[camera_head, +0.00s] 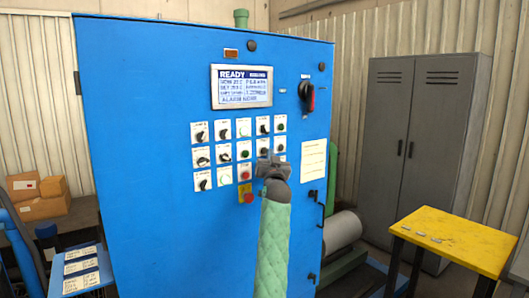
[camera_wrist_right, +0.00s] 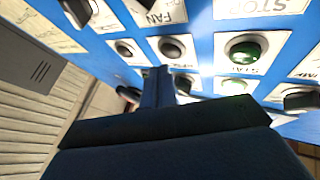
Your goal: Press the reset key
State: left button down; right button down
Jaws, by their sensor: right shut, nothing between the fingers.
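The blue control cabinet (camera_head: 130,120) stands in front of me with rows of labelled knobs and buttons (camera_head: 243,150). I cannot tell which control is the reset key; most labels are too small or cut off. My right gripper (camera_head: 268,160) is shut and empty at the right part of the rows, hiding some controls. In the right wrist view its tip (camera_wrist_right: 158,76) is close to black buttons, one (camera_wrist_right: 172,47) above it and one (camera_wrist_right: 183,83) beside it. I cannot tell whether it touches. A green button (camera_wrist_right: 245,50) is to the right. My left gripper is out of view.
A display reading READY (camera_head: 241,87) is above the controls. A red emergency button on yellow (camera_head: 247,195) is below. A rotary switch (camera_head: 306,95) and door handle (camera_head: 321,210) are on the right. A grey locker (camera_head: 420,120) and yellow table (camera_head: 460,235) stand farther right.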

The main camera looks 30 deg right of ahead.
jog(key=s, duration=0.5)
jog(key=shift+d+p, duration=0.15)
jog(key=shift+p, duration=0.2)
dwell(0.9)
